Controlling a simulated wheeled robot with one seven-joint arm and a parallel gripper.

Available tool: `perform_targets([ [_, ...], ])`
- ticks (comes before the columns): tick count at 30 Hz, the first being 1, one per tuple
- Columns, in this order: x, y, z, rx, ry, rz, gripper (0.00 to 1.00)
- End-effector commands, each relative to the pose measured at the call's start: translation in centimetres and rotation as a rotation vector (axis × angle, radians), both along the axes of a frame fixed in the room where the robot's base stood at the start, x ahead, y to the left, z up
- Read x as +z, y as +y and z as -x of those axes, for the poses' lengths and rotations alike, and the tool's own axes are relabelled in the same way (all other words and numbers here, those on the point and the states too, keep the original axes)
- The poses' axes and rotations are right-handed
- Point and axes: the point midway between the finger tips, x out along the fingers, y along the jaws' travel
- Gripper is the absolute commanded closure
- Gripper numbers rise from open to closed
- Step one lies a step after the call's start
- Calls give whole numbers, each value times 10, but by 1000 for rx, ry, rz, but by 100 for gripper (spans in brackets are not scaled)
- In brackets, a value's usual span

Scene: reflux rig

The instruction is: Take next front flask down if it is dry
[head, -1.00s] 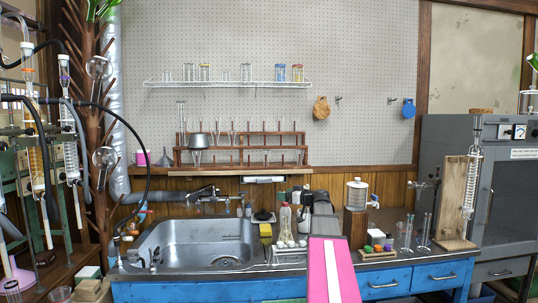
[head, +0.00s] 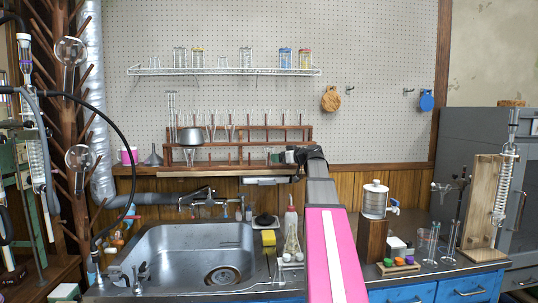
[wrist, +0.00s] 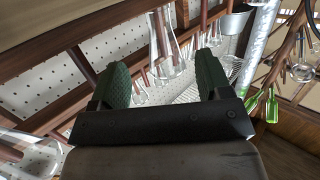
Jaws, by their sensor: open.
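Several clear glass flasks (head: 210,119) stand on the pegs of a two-tier wooden rack (head: 290,128) on the back wall. They look wider at the top than below. My gripper (head: 298,158) is by the rack's right end, seen past my pink arm. In the wrist view, my gripper (wrist: 163,68) is open, with two green fingers apart. A clear conical flask (wrist: 168,62) shows beyond the gap between them; no hold on it is visible. I cannot tell from these frames whether it is wet or dry inside.
A wire shelf (head: 225,71) with glassware hangs above the rack. Below are the sink (head: 190,255), a bottle (head: 291,225) and a lidded dispenser (head: 375,199). Round flasks hang on a peg tree (head: 85,130) at left.

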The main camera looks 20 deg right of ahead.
Motion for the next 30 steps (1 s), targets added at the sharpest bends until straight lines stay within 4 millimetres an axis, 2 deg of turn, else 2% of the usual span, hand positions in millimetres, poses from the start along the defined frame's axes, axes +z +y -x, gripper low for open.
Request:
perform_targets([
  [1, -1, 4, -8, 1, 0, 0, 29],
  [8, -5, 12, -18, 0, 0, 0, 29],
  [18, -13, 37, -53, 1, -1, 0, 29],
  [25, -14, 38, -54, -1, -1, 0, 29],
  [26, -14, 38, -54, -1, -1, 0, 32],
  [30, -14, 38, -54, 0, -1, -1, 78],
])
